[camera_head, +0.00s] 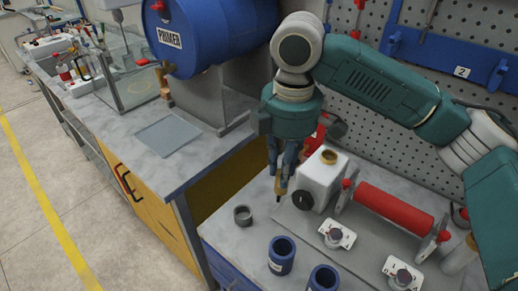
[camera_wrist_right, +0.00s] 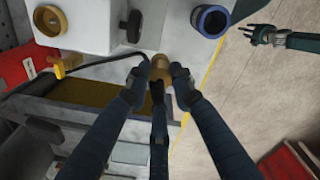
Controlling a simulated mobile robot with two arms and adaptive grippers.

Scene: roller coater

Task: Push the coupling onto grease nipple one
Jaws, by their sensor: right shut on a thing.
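My right gripper (camera_head: 281,190) points down over the bench, beside the white box. Its fingers are shut on a small tan cylindrical piece with a dark tip, likely the coupling; it also shows between the fingertips in the right wrist view (camera_wrist_right: 160,66). The tip is in the air, apart from the bench as far as I can see. Two white plates with round grey fittings, the near-left one (camera_head: 336,236) and the right one (camera_head: 402,275), lie before the red roller (camera_head: 394,209). I cannot make out which carries grease nipple one. My left gripper (camera_wrist_right: 258,34) appears open and empty in the right wrist view.
The white box (camera_head: 319,177) with a tan cap stands right beside my right gripper. A blue primer drum (camera_head: 213,34) is behind left. A black hose (camera_wrist_right: 95,65) runs left in the wrist view.

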